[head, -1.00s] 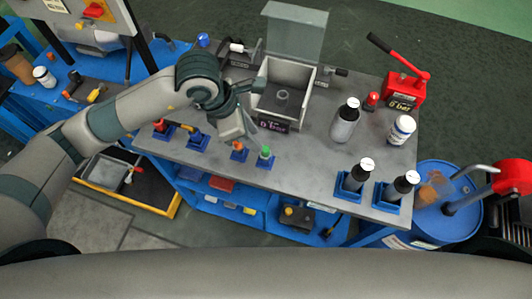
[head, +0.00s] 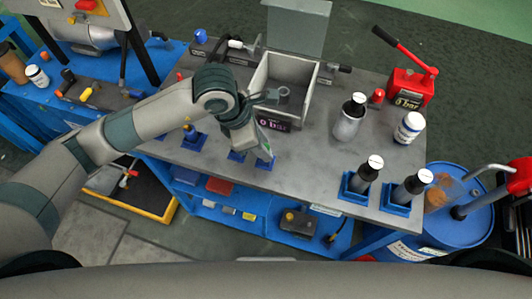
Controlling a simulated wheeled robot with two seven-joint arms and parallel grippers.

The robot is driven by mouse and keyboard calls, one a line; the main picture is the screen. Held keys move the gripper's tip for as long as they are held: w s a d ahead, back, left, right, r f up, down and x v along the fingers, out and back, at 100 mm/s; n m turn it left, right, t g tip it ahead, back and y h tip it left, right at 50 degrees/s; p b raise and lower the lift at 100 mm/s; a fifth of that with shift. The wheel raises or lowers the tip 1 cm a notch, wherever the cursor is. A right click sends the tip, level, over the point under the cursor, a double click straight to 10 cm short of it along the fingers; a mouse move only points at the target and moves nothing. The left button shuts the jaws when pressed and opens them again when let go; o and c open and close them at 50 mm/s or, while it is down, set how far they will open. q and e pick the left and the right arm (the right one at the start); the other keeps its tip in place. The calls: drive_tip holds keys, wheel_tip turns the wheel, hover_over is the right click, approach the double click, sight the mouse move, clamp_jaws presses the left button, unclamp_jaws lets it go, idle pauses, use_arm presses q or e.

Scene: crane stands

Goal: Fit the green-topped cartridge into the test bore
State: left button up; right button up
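My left gripper (head: 262,150) points down at the front edge of the grey bench, at the cartridge stands. The green-topped cartridge stood there in a small blue stand (head: 266,164); my fingers now cover nearly all of it. Whether they are open or closed on it is too small to tell. The test bore (head: 283,91) appears as a grey ring inside the open grey box (head: 306,104), behind and right of my gripper. My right gripper is out of view.
Other blue cartridge stands (head: 194,141) are left of my gripper, partly behind my arm. A silver bottle (head: 349,122), a white jar (head: 409,127), two dark bottles in blue holders (head: 362,179) and a red hand pump (head: 409,86) occupy the right side. The bench centre is clear.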

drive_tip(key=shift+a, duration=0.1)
use_arm(q)
clamp_jaws()
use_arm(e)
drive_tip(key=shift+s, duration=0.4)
use_arm(q)
drive_tip(key=shift+r, duration=0.1)
drive_tip(key=shift+r+p, duration=0.7)
drive_tip(key=shift+r, duration=0.65)
drive_tip(key=shift+r+p, duration=0.7)
drive_tip(key=shift+r, duration=0.75)
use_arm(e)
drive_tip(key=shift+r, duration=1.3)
use_arm(q)
drive_tip(key=shift+a, duration=0.1)
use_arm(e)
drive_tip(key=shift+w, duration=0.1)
